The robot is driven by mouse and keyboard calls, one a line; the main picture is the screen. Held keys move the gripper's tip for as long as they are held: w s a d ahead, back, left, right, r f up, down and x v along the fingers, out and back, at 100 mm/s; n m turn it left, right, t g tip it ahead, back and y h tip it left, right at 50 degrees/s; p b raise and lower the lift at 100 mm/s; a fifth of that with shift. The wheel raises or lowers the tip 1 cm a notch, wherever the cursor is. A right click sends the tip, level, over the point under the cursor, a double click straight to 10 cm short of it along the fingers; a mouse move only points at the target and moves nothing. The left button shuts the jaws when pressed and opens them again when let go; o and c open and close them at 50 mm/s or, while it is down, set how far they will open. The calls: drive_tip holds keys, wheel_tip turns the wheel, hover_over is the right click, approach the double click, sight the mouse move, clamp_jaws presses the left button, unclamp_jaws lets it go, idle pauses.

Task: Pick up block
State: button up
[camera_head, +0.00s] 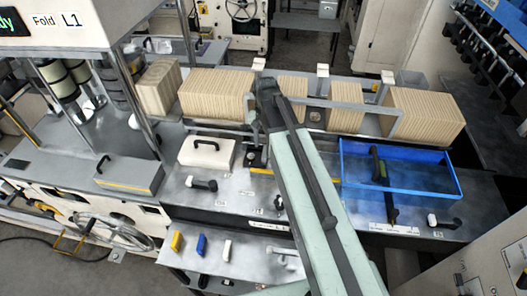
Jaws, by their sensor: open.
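I cannot tell which one the task means. Several large tan striped blocks (216,94) stand in a row on the rear bench; another (424,115) is at its right end. My pale green arm rises from the bottom edge across the middle and hides part of both benches. I cannot make out my gripper's fingers.
A blue open tray (452,186) lies on the right, with a dark-handled object (379,165) at its left part. A cream case (207,153) and a grey box with a handle (130,178) lie left of my arm. A grey handwheel (123,228) is at lower left.

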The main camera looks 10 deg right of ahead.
sight(265, 151)
wheel_tip(265, 151, down, 2)
drive_tip(key=shift+f+b, duration=0.1)
drive_tip(key=shift+b, duration=0.95)
drive_tip(key=shift+w+f+b, duration=0.1)
drive_tip(key=shift+f+b, duration=0.2)
drive_tip(key=shift+f, duration=0.1)
drive_tip(key=shift+r, duration=0.1)
wheel_tip(265, 151, down, 5)
drive_tip(key=b, duration=0.5)
drive_tip(key=shift+w+f, duration=0.15)
drive_tip(key=shift+f, duration=0.05)
drive_tip(key=shift+r, duration=0.25)
clamp_jaws()
